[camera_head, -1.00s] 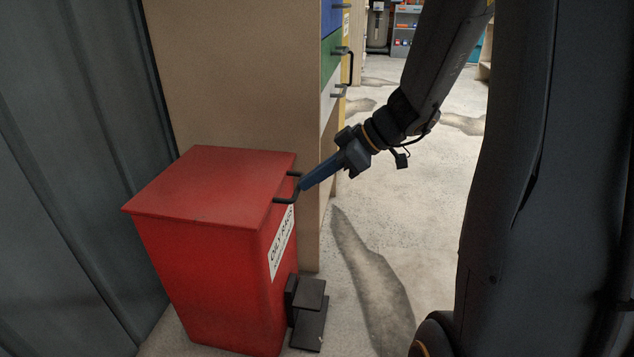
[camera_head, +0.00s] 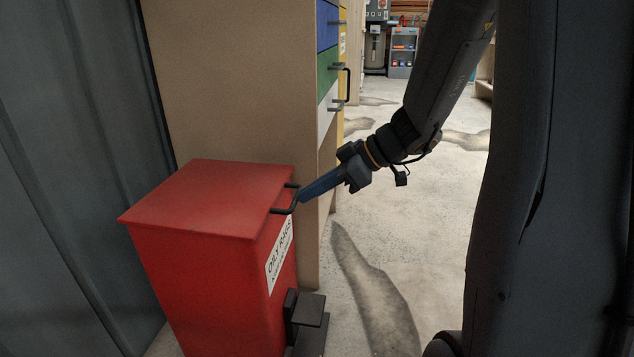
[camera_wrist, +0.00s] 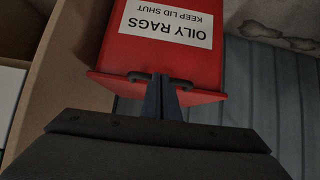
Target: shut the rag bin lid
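The red rag bin (camera_head: 200,290) stands at the left in the head view, with an "OILY RAGS, KEEP LID SHUT" label on its front. Its red lid (camera_head: 210,195) lies flat across the top, and I see no gap under its edge. A dark U-shaped handle (camera_head: 284,211) sticks out from the lid's front edge. My gripper (camera_head: 303,198) is shut, its blue-grey fingers together, with the tips at the handle. In the wrist view the bin appears upside down and the fingers (camera_wrist: 161,82) overlap the middle of the handle (camera_wrist: 185,83). I cannot tell whether they touch it.
A dark pedal (camera_head: 308,310) sits low at the bin's front. A wooden cabinet (camera_head: 235,80) with coloured drawers and protruding handles stands behind the bin. A grey corrugated wall (camera_head: 75,150) is at the left. Stained concrete floor (camera_head: 410,230) lies open to the right.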

